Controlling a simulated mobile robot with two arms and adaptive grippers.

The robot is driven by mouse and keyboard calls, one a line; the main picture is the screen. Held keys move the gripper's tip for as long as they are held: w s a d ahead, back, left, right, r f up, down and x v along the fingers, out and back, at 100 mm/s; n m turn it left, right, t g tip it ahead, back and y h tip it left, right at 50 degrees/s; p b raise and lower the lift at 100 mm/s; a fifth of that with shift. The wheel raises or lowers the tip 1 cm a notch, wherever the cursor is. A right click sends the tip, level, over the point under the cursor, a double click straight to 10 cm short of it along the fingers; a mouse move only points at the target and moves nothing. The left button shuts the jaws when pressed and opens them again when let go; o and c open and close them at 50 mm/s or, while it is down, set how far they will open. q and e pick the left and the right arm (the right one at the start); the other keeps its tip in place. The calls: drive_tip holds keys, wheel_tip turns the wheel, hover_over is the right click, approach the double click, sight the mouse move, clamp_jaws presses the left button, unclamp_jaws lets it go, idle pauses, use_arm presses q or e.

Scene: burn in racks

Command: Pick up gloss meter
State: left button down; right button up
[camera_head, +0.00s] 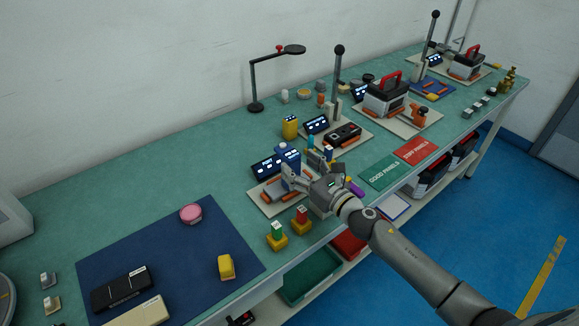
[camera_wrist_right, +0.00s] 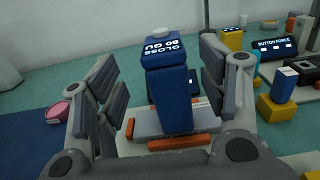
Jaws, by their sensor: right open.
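The gloss meter is a blue upright block with a lit top label; in the right wrist view (camera_wrist_right: 173,95) it stands in the middle, over a grey block with orange pieces. It also shows in the head view (camera_head: 287,154), on the fixture left of the bench's middle. My right gripper (camera_head: 308,170) reaches in from the front right. In the wrist view its open fingers stand on the left and right of the meter, with a visible gap at the left. The meter's lower part is partly hidden in the head view. My left gripper is not in view.
A pale board (camera_head: 268,205) with a dark display lies under the fixture. Yellow-based blocks (camera_head: 276,240) stand in front. A blue mat (camera_head: 160,248) with a pink round piece (camera_head: 190,213) lies at left. Other fixtures and a lamp (camera_head: 255,85) stand farther back.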

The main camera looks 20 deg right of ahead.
sight(296, 161)
drive_tip(key=x, duration=0.2)
drive_tip(key=shift+w+d+f, duration=0.1)
drive_tip(key=shift+w+f, duration=0.1)
drive_tip(key=shift+w, duration=0.25)
drive_tip(key=shift+p+x, duration=0.35)
drive_tip(key=shift+x, duration=0.65)
drive_tip(key=shift+w+f, duration=0.15)
drive_tip(key=shift+w, duration=0.05)
drive_tip(key=c, duration=1.1)
drive_tip(key=shift+c, duration=1.1)
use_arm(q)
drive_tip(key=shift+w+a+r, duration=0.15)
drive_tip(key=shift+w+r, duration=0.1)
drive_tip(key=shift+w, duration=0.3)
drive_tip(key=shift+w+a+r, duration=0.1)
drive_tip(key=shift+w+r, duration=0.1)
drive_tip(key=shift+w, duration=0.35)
